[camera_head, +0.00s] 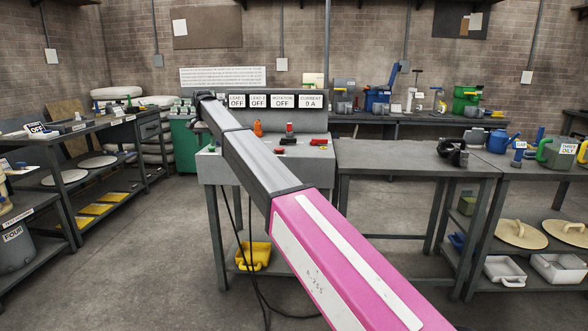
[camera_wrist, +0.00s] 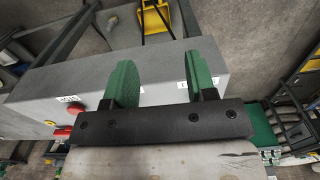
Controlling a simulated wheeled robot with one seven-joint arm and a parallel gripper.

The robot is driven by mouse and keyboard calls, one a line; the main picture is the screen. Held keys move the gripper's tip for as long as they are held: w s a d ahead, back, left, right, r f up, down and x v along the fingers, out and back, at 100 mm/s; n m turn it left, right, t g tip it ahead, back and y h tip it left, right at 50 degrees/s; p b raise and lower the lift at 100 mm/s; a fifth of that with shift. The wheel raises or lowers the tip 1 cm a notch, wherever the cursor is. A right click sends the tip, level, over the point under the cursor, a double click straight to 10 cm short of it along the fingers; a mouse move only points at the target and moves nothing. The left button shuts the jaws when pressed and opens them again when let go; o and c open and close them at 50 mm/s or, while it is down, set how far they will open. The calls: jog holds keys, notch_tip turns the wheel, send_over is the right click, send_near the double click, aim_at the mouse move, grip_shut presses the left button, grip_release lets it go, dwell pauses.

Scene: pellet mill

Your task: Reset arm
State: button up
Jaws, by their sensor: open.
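My arm stretches from the lower right of the head view, pink then grey, to its dark far end over the left side of the grey control console (camera_head: 215,172). In the wrist view my gripper (camera_wrist: 158,65) has two green finger pads standing well apart, with nothing between them. The grey console face (camera_wrist: 65,85) lies beyond the fingers, with white labels and red controls (camera_wrist: 75,107) at the left. In the head view the fingers cannot be made out.
The console carries red controls (camera_head: 319,141) and an orange object (camera_head: 258,128). A yellow container (camera_head: 253,256) sits low beneath it. A grey bench (camera_head: 400,156) stands to the right, loaded shelves (camera_head: 90,135) to the left. Open floor (camera_head: 150,270) lies between.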

jog(key=s+d+f, duration=0.4)
jog(key=d+f, duration=0.6)
jog(key=d, duration=0.1)
jog(key=s+d+f, duration=0.4)
jog(key=d+f, duration=0.5)
jog(key=d, duration=0.3)
jog(key=s+d+f, duration=0.4)
jog(key=d+f, duration=0.6)
jog(key=d, duration=0.1)
jog(key=s+d+f, duration=0.7)
jog(key=s+d, duration=0.4)
jog(key=s, duration=0.2)
jog(key=s+d+f+n, duration=0.1)
jog(key=s+d+f, duration=0.6)
jog(key=s+d, duration=0.4)
jog(key=shift+s, duration=0.9)
jog(key=shift+f, duration=0.1)
